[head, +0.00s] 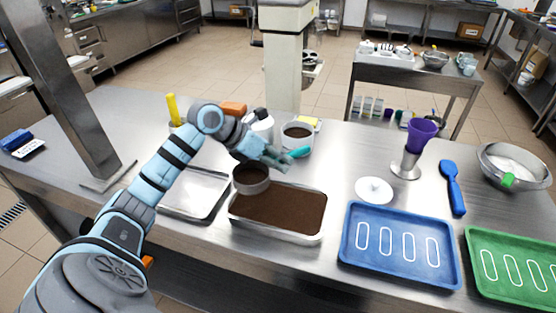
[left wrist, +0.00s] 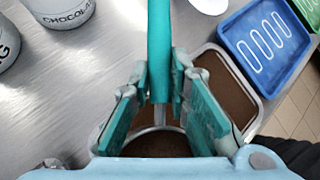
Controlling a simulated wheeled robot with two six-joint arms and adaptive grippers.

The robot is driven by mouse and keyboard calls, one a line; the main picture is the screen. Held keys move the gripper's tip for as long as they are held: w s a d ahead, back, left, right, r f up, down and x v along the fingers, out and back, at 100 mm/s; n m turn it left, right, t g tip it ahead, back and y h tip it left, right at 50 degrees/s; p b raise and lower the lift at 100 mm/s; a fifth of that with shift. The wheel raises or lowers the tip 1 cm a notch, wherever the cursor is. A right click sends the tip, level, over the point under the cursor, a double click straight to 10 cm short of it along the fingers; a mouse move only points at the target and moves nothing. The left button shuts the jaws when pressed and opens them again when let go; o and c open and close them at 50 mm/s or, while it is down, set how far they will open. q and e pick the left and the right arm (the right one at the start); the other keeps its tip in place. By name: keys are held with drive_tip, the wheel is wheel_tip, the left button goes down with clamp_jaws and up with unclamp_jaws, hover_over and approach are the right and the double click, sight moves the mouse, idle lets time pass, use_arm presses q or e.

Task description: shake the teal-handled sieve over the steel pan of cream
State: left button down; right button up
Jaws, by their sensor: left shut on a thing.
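My left gripper (head: 280,158) is shut on the teal handle of the sieve, whose end (head: 300,152) sticks out past the fingers. In the left wrist view the handle (left wrist: 159,45) runs between the two teal fingers (left wrist: 160,105). The round steel sieve (head: 251,187) holds dark brown powder and hangs over the back left corner of the steel pan (head: 275,235). The pan's surface looks evenly brown, and no white cream shows. The pan also shows in the left wrist view (left wrist: 262,112), partly hidden by the gripper. My right gripper is not in view.
An empty steel tray (head: 185,207) lies left of the pan, a blue tray (head: 350,255) right of it. Behind stand a tub of brown powder (head: 297,134) and a white lidded container (head: 262,124).

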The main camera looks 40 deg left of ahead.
use_arm(q)
drive_tip(key=shift+s+d+f+b, duration=0.2)
drive_tip(key=shift+s+b, duration=0.1)
drive_tip(key=shift+s, duration=0.45)
drive_tip(key=r+p, duration=0.2)
drive_tip(key=r, duration=0.1)
drive_tip(key=r+p, duration=0.2)
drive_tip(key=shift+s+d+r, duration=0.15)
drive_tip(key=shift+s+r, duration=0.1)
drive_tip(key=shift+s, duration=0.15)
drive_tip(key=shift+f, duration=0.1)
drive_tip(key=s+d+m+g+h, duration=0.1)
drive_tip(key=s+d+m, duration=0.1)
drive_tip(key=s+d, duration=0.4)
drive_tip(key=s+d+r+m+g+h, duration=0.1)
drive_tip(key=s+d+m, duration=0.1)
drive_tip(key=s+d, duration=0.4)
drive_tip(key=d, duration=0.5)
drive_tip(key=shift+d, duration=0.15)
